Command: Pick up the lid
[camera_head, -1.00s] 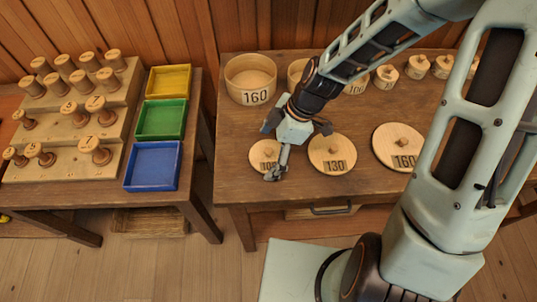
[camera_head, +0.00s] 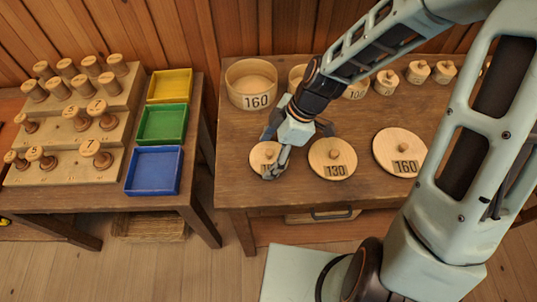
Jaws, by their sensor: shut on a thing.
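A small round wooden lid (camera_head: 259,155) lies near the left front of the brown table. Its knob and most of its number label are hidden by my gripper. My gripper (camera_head: 272,172) is over the lid's right part and is shut on the lid. I cannot tell whether the lid is clear of the tabletop. Two other knobbed lids lie to the right: the lid marked 130 (camera_head: 331,151) and the larger lid marked 160 (camera_head: 392,144).
A round box marked 160 (camera_head: 251,75) stands behind the gripper, with other round boxes partly behind my arm. Several small knobbed pieces (camera_head: 418,72) line the back. On the left table are a spool rack (camera_head: 70,135) and yellow, green and blue trays (camera_head: 152,184).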

